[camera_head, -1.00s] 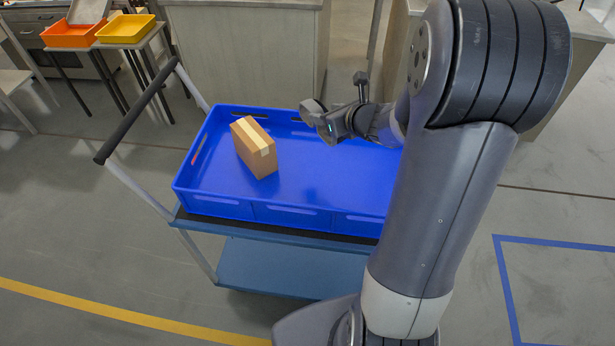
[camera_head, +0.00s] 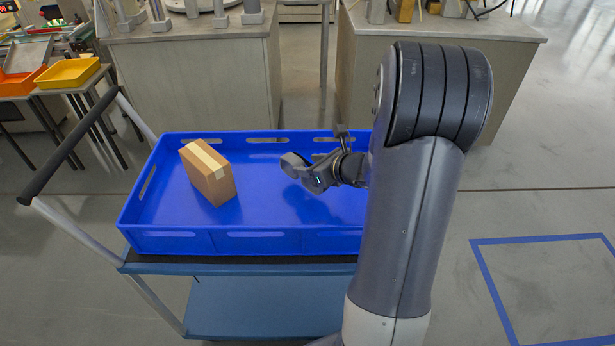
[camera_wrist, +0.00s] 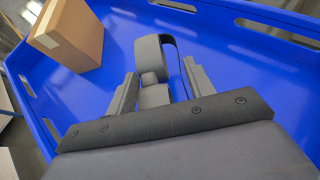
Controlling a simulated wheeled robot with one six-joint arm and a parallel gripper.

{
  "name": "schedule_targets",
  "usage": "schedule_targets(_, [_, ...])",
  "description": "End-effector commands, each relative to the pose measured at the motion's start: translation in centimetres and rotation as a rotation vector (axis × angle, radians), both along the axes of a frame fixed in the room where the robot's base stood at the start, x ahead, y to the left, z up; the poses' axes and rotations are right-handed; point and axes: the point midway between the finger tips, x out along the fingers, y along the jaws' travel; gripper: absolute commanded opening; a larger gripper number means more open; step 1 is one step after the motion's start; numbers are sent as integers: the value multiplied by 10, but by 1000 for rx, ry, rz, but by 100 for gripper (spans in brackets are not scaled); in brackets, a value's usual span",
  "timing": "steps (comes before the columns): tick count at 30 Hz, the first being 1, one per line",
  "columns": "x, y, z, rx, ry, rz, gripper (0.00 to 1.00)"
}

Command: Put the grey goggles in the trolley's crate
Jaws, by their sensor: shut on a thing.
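The grey goggles (camera_wrist: 150,60) are between the two fingers of my gripper (camera_wrist: 155,90) in the wrist view, with part of their strap showing. My gripper is shut on them. In the head view the goggles (camera_head: 293,163) stick out to the left of my gripper (camera_head: 312,177). The blue crate (camera_head: 262,242) sits on the trolley (camera_head: 260,305). My gripper and the goggles are over the crate's inside, right of its middle. A shadow falls on the crate floor below them. How far above the floor they are is hard to tell.
A brown cardboard box (camera_head: 208,172) with a tape strip stands in the left half of the crate; it also shows in the wrist view (camera_wrist: 68,32). The trolley's handle (camera_head: 70,145) rises at the left. Crate floor between box and gripper is clear.

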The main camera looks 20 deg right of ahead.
Motion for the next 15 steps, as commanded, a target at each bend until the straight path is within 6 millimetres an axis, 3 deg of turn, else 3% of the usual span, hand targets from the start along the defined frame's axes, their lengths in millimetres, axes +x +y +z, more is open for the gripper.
schedule_targets(3, [-1,1,-22,3,5,1,27])
schedule_targets(6, [0,0,-31,2,3,-1,27])
schedule_targets(15, [0,0,-32,0,1,0,27])
